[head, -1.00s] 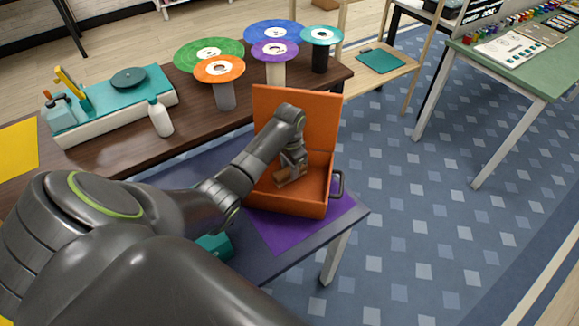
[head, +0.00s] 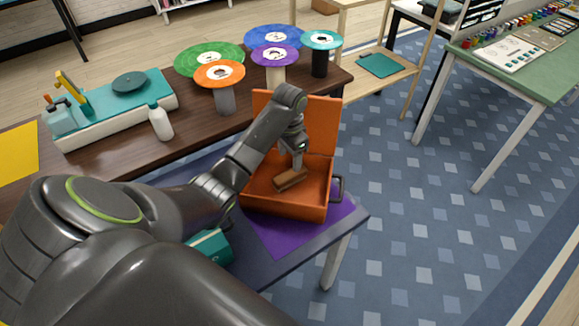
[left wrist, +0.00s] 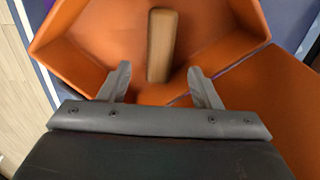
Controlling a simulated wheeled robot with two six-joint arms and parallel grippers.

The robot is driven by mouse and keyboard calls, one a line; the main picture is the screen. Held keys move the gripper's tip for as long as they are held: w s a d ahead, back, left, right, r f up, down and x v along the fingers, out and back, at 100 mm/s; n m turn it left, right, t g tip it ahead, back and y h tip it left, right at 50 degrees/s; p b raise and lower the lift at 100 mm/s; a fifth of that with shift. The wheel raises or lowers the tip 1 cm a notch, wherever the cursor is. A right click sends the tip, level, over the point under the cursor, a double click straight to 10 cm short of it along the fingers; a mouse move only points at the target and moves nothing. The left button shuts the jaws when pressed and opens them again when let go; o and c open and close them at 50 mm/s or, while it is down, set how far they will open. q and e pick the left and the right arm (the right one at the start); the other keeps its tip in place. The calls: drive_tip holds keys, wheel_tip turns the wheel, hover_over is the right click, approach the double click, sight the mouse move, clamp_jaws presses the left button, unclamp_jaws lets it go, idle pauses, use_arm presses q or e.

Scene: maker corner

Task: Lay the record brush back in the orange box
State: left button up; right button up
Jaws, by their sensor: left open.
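The record brush (head: 290,178), a brown wooden block, lies inside the open orange box (head: 285,208) on its floor. In the left wrist view the brush (left wrist: 162,45) lies lengthwise on the orange floor of the box (left wrist: 215,25), with its near end close to the gap between the fingers. My left gripper (head: 297,163) is just above the brush, pointing down into the box. Its two fingers (left wrist: 160,85) are spread apart with nothing held between them. My right gripper is not in view.
The box's lid (head: 322,122) stands raised at the back. The box sits on a purple mat (head: 285,235) on a dark table. Behind are records on stands (head: 218,72), a white bottle (head: 160,121) and a teal record player (head: 115,100). Blue carpet lies right.

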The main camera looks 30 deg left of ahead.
use_arm(q)
wheel_tip(320, 180, up, 5)
drive_tip(key=shift+f, duration=0.1)
idle(0.7)
